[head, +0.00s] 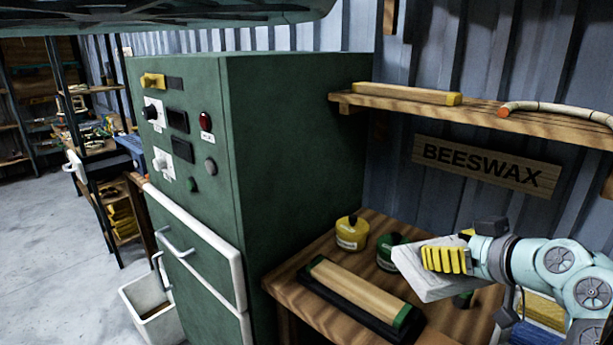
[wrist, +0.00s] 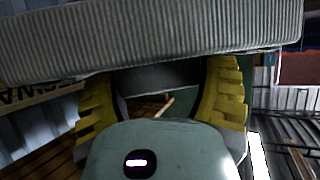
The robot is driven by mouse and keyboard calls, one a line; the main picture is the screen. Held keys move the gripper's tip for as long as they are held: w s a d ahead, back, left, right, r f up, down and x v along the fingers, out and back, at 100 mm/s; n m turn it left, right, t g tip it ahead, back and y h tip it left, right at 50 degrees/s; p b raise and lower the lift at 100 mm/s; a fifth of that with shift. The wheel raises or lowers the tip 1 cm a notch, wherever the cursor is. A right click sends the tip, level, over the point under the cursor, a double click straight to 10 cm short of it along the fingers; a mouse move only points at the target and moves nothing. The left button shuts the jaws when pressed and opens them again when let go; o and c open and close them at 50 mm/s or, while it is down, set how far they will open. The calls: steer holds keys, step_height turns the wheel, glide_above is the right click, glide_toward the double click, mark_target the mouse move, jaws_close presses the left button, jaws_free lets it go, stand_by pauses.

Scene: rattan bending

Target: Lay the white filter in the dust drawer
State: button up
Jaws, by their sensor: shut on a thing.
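The white filter (head: 415,280) is a flat pale slab, held tilted above the wooden table on the right of the head view. My gripper (head: 445,260), with yellow ribbed fingers, is shut on it. In the wrist view the filter (wrist: 150,40) spans the top as a ribbed grey-white slab, with a yellow finger on each side below it. A tall green cabinet (head: 300,150) stands left of my gripper. An open white box (head: 135,299) is low at the cabinet's front; I cannot tell whether it is the dust drawer. The filter is well apart from it.
The table (head: 283,285) holds a yellow jar (head: 351,233), a green jar (head: 386,252) and a wooden block on a dark base (head: 350,290). A wooden shelf (head: 480,113) and a BEESWAX sign (head: 487,166) are on the wall behind.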

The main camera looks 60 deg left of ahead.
steer(key=w+d+r+m+t+h+p, duration=0.3)
steer(key=d+r+p, duration=0.5)
steer(key=r+p, duration=0.5)
steer(key=w+d+r+m+t+h+p, duration=0.4)
steer(key=d+r+m+p, duration=0.3)
steer(key=r+p, duration=0.6)
steer(key=w+d+r+m+t+h+p, duration=0.3)
steer(key=d+r+p, duration=0.7)
steer(key=p, duration=0.7)
steer(key=w+r+m+h, duration=0.2)
steer(key=w+r+m, duration=0.1)
steer(key=shift+d+t+h, duration=0.3)
steer(key=shift+d, duration=0.05)
steer(key=shift+a+f, duration=0.1)
